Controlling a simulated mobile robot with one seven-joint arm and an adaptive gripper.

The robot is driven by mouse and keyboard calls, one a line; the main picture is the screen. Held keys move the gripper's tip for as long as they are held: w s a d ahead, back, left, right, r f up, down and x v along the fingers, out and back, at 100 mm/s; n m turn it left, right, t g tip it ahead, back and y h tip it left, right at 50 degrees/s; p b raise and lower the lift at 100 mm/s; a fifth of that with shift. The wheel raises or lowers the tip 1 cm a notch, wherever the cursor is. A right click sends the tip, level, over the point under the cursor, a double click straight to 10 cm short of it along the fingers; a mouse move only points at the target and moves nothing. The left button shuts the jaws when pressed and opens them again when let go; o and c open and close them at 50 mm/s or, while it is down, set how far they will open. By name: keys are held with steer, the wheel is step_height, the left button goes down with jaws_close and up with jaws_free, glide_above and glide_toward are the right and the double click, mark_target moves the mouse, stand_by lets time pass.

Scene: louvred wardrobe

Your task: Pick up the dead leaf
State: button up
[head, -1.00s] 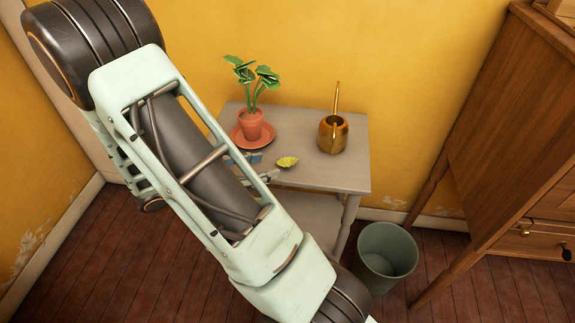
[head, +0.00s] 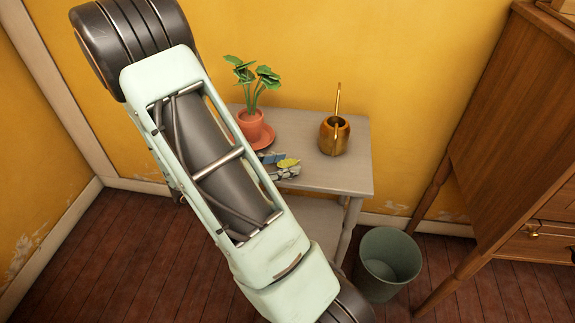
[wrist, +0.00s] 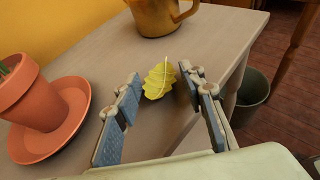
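The dead leaf (wrist: 158,79) is yellow and lies on the grey table (wrist: 118,52). In the wrist view it sits between and just beyond the fingertips of my gripper (wrist: 157,88), which is open with one finger on each side. No contact with the leaf is visible.
A potted plant (head: 252,118) on a terracotta saucer (wrist: 73,98) stands left of the leaf. A brass watering can (head: 334,136) stands beyond it. A grey-green bin (head: 390,262) is on the floor right of the table. A wooden cabinet (head: 500,130) stands at the right.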

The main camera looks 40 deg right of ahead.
mark_target(283, 166)
steer(key=c, duration=0.4)
steer(key=shift+r, duration=0.6)
step_height(283, 166, up, 2)
steer(key=shift+r+p, duration=0.25)
steer(key=shift+p, duration=0.5)
steer(key=s+a+r+p, duration=0.1)
steer(key=s+r+p, duration=0.1)
steer(key=s, duration=0.1)
steer(key=s+a+r+p, duration=0.1)
steer(key=s+r+p, duration=0.1)
steer(key=s+r, duration=0.1)
steer(key=s+r+p, duration=0.3)
steer(key=shift+s+a+r, duration=0.15)
steer(key=shift+s+a, duration=0.1)
steer(key=shift+a, duration=0.15)
